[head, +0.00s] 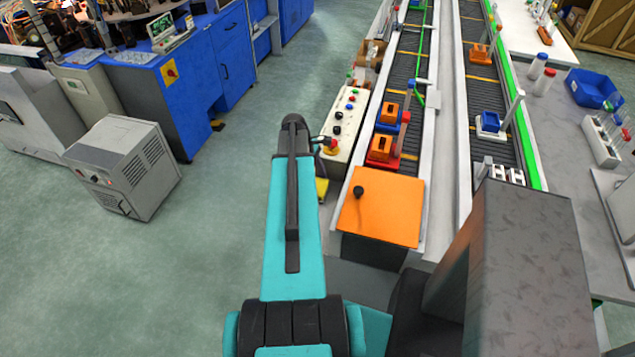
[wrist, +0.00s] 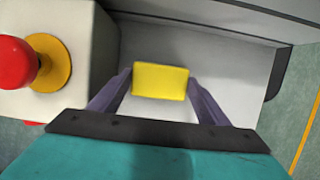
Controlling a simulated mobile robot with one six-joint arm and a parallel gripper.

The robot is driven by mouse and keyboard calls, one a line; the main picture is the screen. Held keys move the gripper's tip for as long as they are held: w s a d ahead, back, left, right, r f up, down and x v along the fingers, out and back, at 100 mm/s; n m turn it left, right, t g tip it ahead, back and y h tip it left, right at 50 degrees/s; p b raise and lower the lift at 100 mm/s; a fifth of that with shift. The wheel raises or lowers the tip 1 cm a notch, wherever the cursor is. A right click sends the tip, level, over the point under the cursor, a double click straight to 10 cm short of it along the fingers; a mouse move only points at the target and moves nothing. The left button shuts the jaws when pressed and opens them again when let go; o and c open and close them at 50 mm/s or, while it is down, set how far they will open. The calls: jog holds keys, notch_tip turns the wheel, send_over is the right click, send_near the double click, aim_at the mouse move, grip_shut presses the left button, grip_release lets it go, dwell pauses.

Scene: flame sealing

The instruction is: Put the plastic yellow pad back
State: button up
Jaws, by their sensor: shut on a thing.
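The yellow pad (wrist: 160,80) is a small yellow block between my gripper's two fingers in the wrist view. My gripper (wrist: 160,84) is shut on it, with a finger against each side. A pale grey surface lies behind the pad; I cannot tell whether the pad touches it. In the head view a bit of yellow (head: 322,190) shows beside my arm, left of the orange plate, and I cannot tell if it is the pad. My arm hides the gripper there.
A red emergency button (wrist: 22,65) on a yellow ring stands close to the left of my gripper. The control box (head: 346,125) runs beside the conveyor (head: 408,75). An orange plate (head: 385,215) with a black knob is at the conveyor's near end. Open floor lies left.

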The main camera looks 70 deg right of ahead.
jog(key=shift+f, duration=0.2)
jog(key=o, duration=0.9)
jog(key=shift+b+v, duration=1.8)
jog(key=shift+v, duration=4.35)
jog(key=shift+f, duration=0.1)
